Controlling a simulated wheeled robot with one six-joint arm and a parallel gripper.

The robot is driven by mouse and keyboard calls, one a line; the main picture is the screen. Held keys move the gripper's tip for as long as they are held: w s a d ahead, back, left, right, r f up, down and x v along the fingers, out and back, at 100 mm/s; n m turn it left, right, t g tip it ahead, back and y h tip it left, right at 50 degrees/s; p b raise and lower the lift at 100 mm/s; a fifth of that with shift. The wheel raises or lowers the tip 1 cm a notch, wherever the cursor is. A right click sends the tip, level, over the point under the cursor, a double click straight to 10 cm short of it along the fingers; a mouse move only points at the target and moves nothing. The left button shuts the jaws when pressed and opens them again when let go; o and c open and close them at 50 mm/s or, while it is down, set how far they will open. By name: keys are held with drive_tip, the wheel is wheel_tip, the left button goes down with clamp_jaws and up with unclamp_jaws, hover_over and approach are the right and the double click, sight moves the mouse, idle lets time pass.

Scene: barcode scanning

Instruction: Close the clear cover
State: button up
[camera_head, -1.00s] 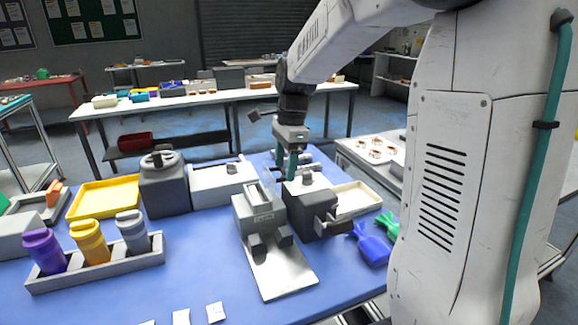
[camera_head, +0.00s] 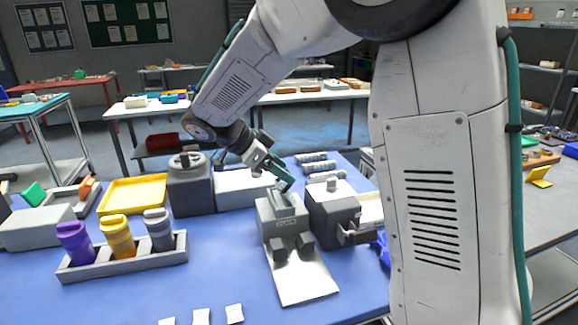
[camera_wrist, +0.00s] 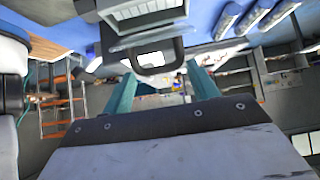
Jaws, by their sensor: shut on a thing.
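A small grey device (camera_head: 286,226) with a dark front stands on the blue table, behind a pale metal plate (camera_head: 302,280). Its clear cover (camera_head: 284,201) is at the top, small and hard to make out from the head. My gripper (camera_head: 286,185) reaches down to it from behind, its teal fingers tilted. In the wrist view, the two teal fingers (camera_wrist: 162,82) stand on either side of a dark looped handle (camera_wrist: 179,52) at the device's edge. They are shut on a part of the cover; the exact contact is hard to see. The cover's angle cannot be told.
A dark grey machine (camera_head: 333,215) stands close on the right of the device. A rack (camera_head: 120,262) with purple, yellow and grey canisters is at the left. A yellow tray (camera_head: 133,195) and another dark machine (camera_head: 190,186) stand behind. The table between rack and device is clear.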

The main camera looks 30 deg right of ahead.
drive_tip(key=shift+w+a+f+h, duration=0.15)
drive_tip(key=shift+a+f+h, duration=0.05)
drive_tip(key=shift+a+h, duration=0.25)
drive_tip(key=shift+w+a+f+h, duration=0.15)
drive_tip(key=shift+a+h, duration=0.15)
drive_tip(key=shift+h, duration=0.25)
drive_tip(key=shift+a+f, duration=0.1)
drive_tip(key=shift+a, duration=0.15)
drive_tip(key=shift+c, duration=0.2)
drive_tip(key=shift+a+f, duration=0.2)
drive_tip(key=c, duration=0.7)
drive_tip(key=shift+o, duration=1.2)
drive_tip(key=shift+w+f, duration=0.1)
drive_tip(key=shift+w, duration=0.05)
drive_tip(key=o, duration=1.2)
drive_tip(key=v, duration=0.7)
drive_tip(key=shift+w+a+r, duration=0.1)
drive_tip(key=shift+a+r, duration=0.15)
drive_tip(key=shift+r, duration=0.05)
